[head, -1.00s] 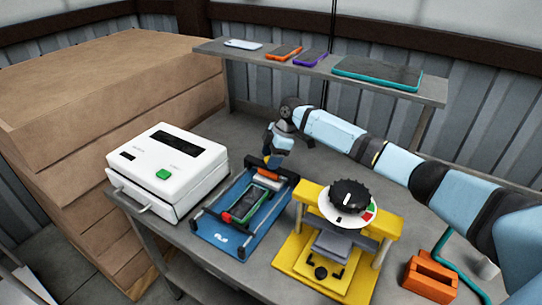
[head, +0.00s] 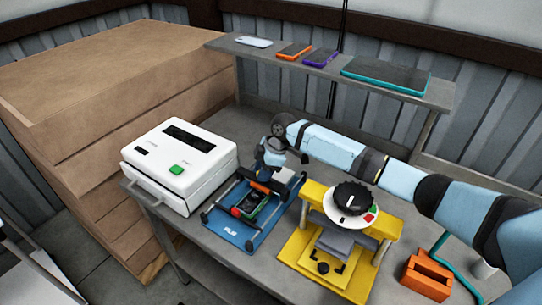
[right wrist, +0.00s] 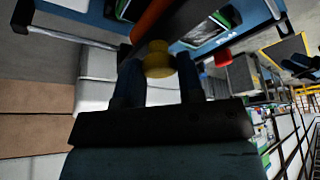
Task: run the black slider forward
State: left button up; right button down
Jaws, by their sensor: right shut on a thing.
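The black slider (head: 279,188) spans the two rails of a blue screen-roller base (head: 222,228) on the bench. An orange roller (head: 259,187) runs along its front side. A phone with a green edge (head: 250,205) lies on the base, partly under the slider. My right gripper (head: 267,169) is at the slider from behind and above. In the right wrist view its two blue fingers (right wrist: 158,70) are shut on the slider's yellow knob (right wrist: 158,57), beside the black bar (right wrist: 190,37). The fingers partly hide the slider in the head view. My left gripper is out of view.
A white machine with a green button (head: 180,171) stands close on the left. A yellow press with a black dial (head: 345,225) stands close on the right. An orange holder (head: 428,278) is farther right. A shelf (head: 390,90) with several devices runs behind.

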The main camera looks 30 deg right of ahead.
jog(key=shift+a, duration=0.1)
jog(key=c, duration=0.8)
grip_release()
jog(key=shift+o, duration=0.2)
jog(key=shift+r, duration=0.2)
jog(key=b+v, duration=0.1)
jog(key=v, duration=1.2)
jog(key=shift+d+r+b, duration=0.15)
jog(key=shift+d+b, duration=0.1)
jog(key=shift+b, duration=0.15)
jog(key=shift+s, duration=0.1)
